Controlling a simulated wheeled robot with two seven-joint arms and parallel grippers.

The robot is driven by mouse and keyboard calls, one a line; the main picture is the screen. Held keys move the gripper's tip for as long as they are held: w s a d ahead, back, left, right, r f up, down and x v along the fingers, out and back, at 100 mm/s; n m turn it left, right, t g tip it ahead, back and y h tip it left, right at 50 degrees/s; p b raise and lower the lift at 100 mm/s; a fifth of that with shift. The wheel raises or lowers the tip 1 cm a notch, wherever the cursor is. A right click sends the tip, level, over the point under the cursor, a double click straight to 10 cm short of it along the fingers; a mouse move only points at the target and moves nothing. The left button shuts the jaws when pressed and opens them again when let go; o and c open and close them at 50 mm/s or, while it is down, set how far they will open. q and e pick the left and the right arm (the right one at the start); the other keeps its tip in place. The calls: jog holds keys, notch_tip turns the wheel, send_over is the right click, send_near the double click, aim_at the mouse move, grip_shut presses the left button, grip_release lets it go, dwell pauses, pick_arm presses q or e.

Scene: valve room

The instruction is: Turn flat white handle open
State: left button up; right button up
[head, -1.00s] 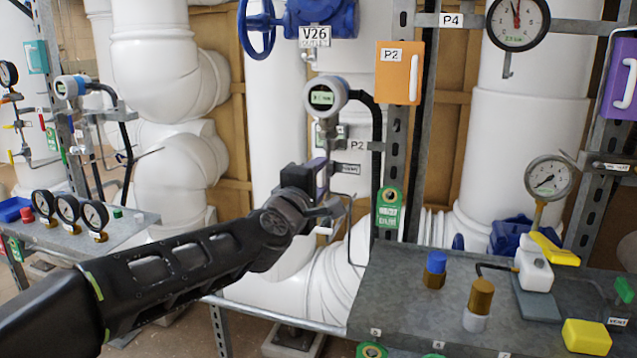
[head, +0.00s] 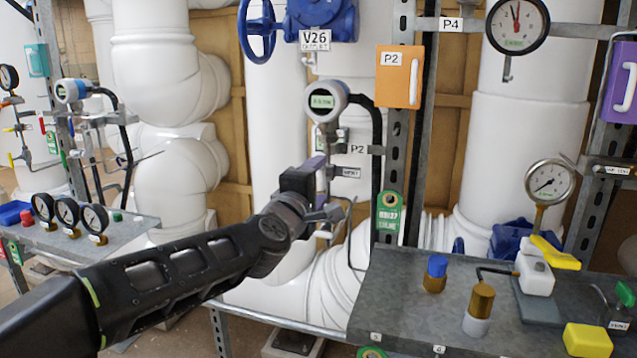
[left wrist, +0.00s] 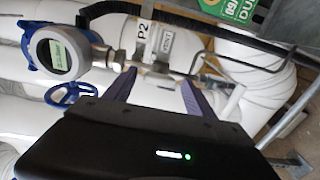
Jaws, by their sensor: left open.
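A small flat white handle (head: 323,234) shows just below my left gripper in the head view, at the small pipework under a round transmitter (head: 325,98). My left gripper (head: 325,180) is open, in front of this pipework. In the left wrist view, its two purple-padded fingers (left wrist: 158,80) are apart and point toward the pipework below the transmitter (left wrist: 57,55). I cannot tell whether the handle is between the fingers. The gripper partly hides the fitting. My right gripper is not in view.
A metal upright (head: 392,150) with an orange box (head: 399,76) stands right of the transmitter. A grey bench (head: 400,300) at lower right holds a blue-capped fitting (head: 435,273) and a white valve with a yellow lever (head: 553,252). Thick white pipes stand behind.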

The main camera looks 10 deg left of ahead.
pick_arm(q)
jog(key=s, duration=0.7)
jog(key=shift+s+a, duration=0.25)
